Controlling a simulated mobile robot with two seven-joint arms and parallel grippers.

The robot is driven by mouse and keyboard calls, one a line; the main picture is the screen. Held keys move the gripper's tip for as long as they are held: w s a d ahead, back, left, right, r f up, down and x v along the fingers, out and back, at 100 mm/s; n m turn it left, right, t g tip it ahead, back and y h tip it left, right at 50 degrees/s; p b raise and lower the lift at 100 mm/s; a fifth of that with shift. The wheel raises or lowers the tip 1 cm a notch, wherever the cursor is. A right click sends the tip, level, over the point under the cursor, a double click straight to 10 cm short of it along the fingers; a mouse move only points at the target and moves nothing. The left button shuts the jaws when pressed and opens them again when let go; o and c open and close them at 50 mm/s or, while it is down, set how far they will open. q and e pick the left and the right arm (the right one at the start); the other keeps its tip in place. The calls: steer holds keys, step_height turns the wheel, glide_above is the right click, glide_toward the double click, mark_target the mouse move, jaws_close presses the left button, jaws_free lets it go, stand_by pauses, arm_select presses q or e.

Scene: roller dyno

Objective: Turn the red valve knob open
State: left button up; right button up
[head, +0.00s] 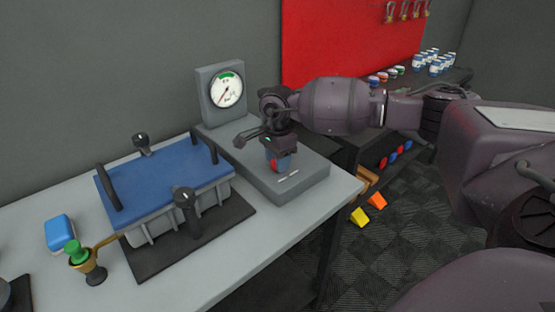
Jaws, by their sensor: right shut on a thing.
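The red valve knob (283,163) sits low on a flat grey base block (308,179) on the bench. Only a small red and blue part of it shows beneath my right gripper (279,157). The gripper points down from above and is shut on the knob, with its fingers hiding most of it. A white line marks the block's top just in front of the knob. A round gauge (227,90) with a green arc stands upright at the back of the block. My left gripper is not in view.
A blue-topped box with black handles (165,182) stands left of the block on a dark mat. A brass fitting with a green knob (77,252) and a blue block (60,231) are farther left. Shelves with cans (433,62) stand behind right. Yellow and orange wedges lie on the floor.

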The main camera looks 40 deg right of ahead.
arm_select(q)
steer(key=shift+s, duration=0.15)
arm_select(e)
steer(key=o, duration=0.7)
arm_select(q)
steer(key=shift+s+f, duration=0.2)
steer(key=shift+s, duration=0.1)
arm_select(e)
steer(key=shift+o, duration=1.1)
steer(key=shift+r, duration=0.55)
arm_select(q)
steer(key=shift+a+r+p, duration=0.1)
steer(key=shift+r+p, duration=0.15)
steer(key=shift+p, duration=0.1)
arm_select(e)
step_height(320, 180, up, 10)
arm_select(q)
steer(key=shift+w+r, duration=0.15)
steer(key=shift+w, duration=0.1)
arm_select(e)
steer(key=shift+f, duration=0.1)
